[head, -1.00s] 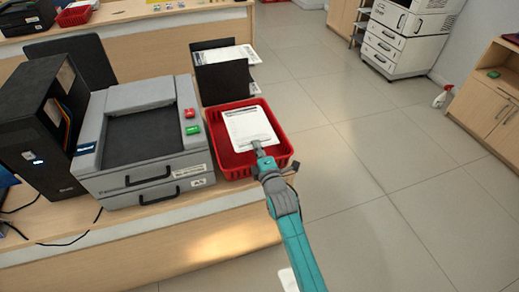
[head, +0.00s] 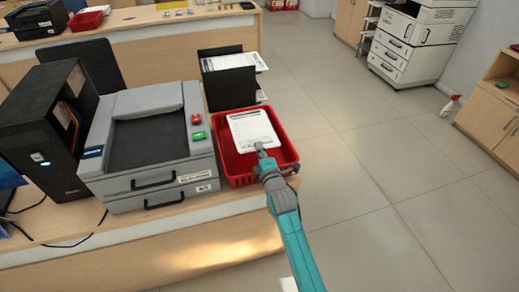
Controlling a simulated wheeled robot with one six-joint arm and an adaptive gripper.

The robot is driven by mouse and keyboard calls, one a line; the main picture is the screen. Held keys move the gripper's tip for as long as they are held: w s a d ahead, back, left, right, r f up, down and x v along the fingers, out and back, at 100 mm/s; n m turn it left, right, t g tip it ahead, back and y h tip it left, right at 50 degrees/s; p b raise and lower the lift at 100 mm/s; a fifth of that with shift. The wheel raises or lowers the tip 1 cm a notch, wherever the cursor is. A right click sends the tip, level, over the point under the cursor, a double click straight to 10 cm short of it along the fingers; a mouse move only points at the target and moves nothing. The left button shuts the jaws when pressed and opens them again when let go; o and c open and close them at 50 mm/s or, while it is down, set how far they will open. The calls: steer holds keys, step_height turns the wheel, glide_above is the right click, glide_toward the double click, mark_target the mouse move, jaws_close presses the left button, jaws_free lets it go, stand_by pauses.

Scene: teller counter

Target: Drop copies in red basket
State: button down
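The red basket (head: 236,168) stands on the counter, just right of the grey copier. The copies, a white sheet or small stack with faint print (head: 252,128), are over the basket's opening, towards its right side. My gripper (head: 262,150) is at the near edge of the copies, over the basket. It appears to touch or overlap that edge. The fingertips are too small to tell whether they are shut on the paper. I cannot tell whether the copies rest in the basket or are held just above its floor.
The grey copier (head: 150,145) with green and red buttons stands left of the basket. A black document holder with papers (head: 230,88) stands behind the basket. A black binder box (head: 45,130) is at the left. The counter's right edge lies close by the basket, with open floor beyond.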

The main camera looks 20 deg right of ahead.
steer(key=c, duration=1.2)
jaws_free()
steer(key=shift+c, duration=0.2)
steer(key=shift+r, duration=0.1)
step_height(320, 180, up, 10)
steer(key=s+f+m+g, duration=0.1)
steer(key=s+f+m, duration=0.3)
steer(key=s+f, duration=0.75)
steer(key=s+f+m+g, duration=0.1)
steer(key=s+f+m, duration=0.4)
steer(key=s, duration=1.4)
steer(key=s+r+m, duration=0.2)
steer(key=s+m, duration=0.1)
steer(key=s, duration=0.6)
steer(key=s+r+m, duration=0.3)
steer(key=s, duration=0.6)
steer(key=s+r+m+g, duration=0.1)
steer(key=s+r+m, duration=0.2)
steer(key=s, duration=0.7)
